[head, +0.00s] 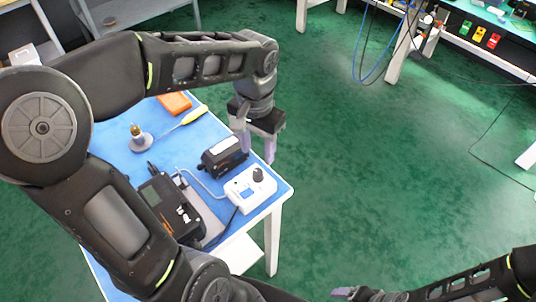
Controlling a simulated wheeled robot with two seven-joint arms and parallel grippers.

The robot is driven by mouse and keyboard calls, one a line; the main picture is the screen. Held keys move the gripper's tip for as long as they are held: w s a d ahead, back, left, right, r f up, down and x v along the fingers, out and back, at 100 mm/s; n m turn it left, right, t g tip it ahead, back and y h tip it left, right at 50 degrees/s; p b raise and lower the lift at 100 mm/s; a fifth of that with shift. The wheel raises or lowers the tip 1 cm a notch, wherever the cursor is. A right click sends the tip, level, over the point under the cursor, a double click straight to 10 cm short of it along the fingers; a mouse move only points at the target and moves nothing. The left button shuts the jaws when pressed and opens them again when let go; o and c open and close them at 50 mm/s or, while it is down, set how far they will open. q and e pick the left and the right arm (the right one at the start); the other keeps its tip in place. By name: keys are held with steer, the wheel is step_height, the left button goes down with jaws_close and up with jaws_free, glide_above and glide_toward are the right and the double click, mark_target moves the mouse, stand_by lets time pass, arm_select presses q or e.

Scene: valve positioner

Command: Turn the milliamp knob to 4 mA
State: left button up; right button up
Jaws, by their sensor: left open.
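The milliamp knob (258,174) is a small black knob on top of a white box (240,190) near the right corner of the blue-topped table. The pointer and scale are too small to read. My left gripper (257,148) points downward at the table's right edge, a little above and behind the white box in the picture. It is open and empty, with pale purple fingers apart from the knob. My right gripper (344,293) is at the bottom edge of the picture, away from the table, only partly in view.
A black device (222,157) stands beside the white box, and a larger black instrument (172,207) lies to its left, with cables between. Green floor (380,180) is clear at right.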

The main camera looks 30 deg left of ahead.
mark_target(258, 171)
arm_select(q)
steer(key=shift+s+r, duration=0.1)
steer(key=shift+s, duration=0.15)
steer(key=shift+w+f, duration=0.1)
steer(key=shift+f, duration=0.2)
step_height(258, 171, down, 7)
steer(key=shift+f, duration=0.2)
steer(key=shift+c, duration=0.5)
jaws_close()
